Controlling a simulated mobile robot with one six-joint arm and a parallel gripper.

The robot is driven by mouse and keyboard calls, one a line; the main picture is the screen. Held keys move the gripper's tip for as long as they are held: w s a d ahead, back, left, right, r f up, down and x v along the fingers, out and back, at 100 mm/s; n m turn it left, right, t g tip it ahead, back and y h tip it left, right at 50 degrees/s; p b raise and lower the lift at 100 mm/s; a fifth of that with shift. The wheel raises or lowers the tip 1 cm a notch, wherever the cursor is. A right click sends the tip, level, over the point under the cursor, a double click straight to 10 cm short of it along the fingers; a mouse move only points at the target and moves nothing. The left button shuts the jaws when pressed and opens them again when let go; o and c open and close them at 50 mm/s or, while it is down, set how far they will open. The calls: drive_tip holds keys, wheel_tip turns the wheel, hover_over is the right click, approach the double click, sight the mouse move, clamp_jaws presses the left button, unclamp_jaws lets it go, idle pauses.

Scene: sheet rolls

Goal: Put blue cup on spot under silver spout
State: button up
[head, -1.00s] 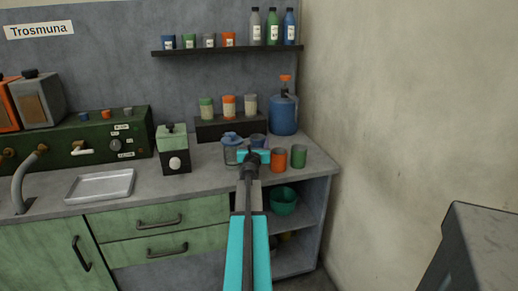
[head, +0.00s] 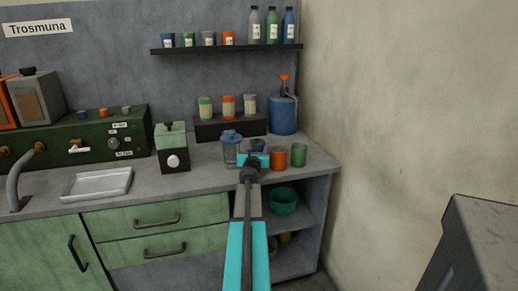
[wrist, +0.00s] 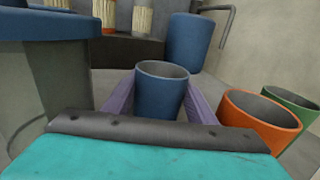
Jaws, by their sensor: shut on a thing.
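The blue cup (wrist: 160,97) stands upright between the two purple fingers of my gripper (wrist: 161,88) in the wrist view. The fingers are shut on its sides. In the head view the blue cup (head: 259,145) is partly hidden behind my gripper (head: 257,151), at the right part of the counter. I cannot tell whether its base touches the counter. A pale silver spout (head: 78,147) is on the front of the green machine at the left, above a metal tray (head: 98,184). A brass spout (head: 38,148) is to its left.
An orange cup (head: 278,158) and a green cup (head: 299,156) stand just right of my gripper. A blue-lidded jar (head: 231,150) is close on its left. A green-topped box (head: 172,148) stands between jar and tray. A blue canister (head: 284,115) is behind.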

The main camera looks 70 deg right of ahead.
drive_tip(key=shift+f, duration=0.15)
drive_tip(key=o, duration=1.1)
drive_tip(key=shift+o, duration=0.2)
drive_tip(key=shift+r, duration=0.25)
drive_tip(key=shift+s+a+f, duration=0.1)
drive_tip(key=shift+s+a, duration=0.05)
drive_tip(key=shift+a, duration=0.1)
drive_tip(key=shift+v, duration=5.7)
